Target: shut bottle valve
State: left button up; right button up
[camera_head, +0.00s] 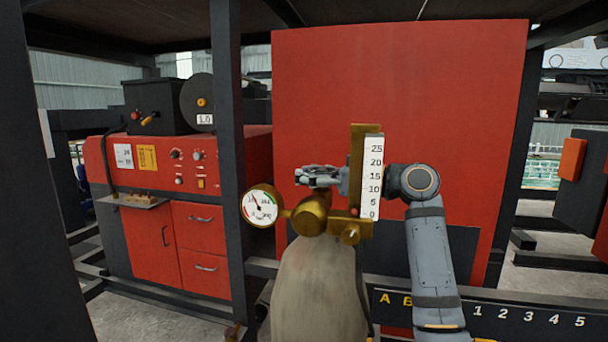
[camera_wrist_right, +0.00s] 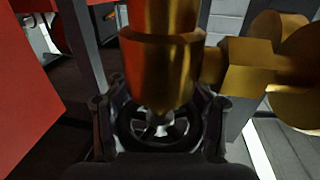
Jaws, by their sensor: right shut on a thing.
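The grey gas bottle (camera_head: 315,290) stands upright in front, with a brass valve body (camera_head: 309,214) on top. My right gripper (camera_head: 318,177) comes in from the right behind the flow scale and sits just above the brass valve. In the right wrist view, the gripper's two dark fingers (camera_wrist_right: 158,112) are on either side of a dark spoked handwheel (camera_wrist_right: 165,130). They are shut on it. The brass valve body (camera_wrist_right: 160,70) runs into the middle of the wheel. The wheel is hard to make out in the head view. My left gripper is not in view.
A round pressure gauge (camera_head: 262,205) juts out left of the valve. A brass flow meter with a white 0–25 scale (camera_head: 371,178) stands right of it, in front of my right wrist. A red panel (camera_head: 400,90) is behind. A dark post (camera_head: 229,150) stands left.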

jog(key=shift+f+b, duration=0.2)
jog(key=shift+b, duration=0.25)
jog(key=m+t+b, duration=0.1)
jog(key=t+h+b, duration=0.1)
jog(key=shift+w+d+f+m+t, duration=0.1)
jog(key=shift+w+m+t, duration=0.2)
jog(key=shift+m, duration=0.1)
jog(key=shift+c, duration=0.2)
jog(key=shift+w+d+r+m+t+h+b, duration=0.15)
jog(key=shift+m+t+h+b, duration=0.1)
jog(key=shift+m+t+h, duration=0.15)
jog(key=shift+w+d+r+m+t+h+b, duration=0.1)
jog(key=shift+m+t+h+b, duration=0.2)
jog(key=shift+t, duration=0.2)
jog(key=o, duration=1.3)
jog(key=shift+s+d+r, duration=0.1)
jog(key=shift+s, duration=0.05)
jog(key=shift+c, duration=0.2)
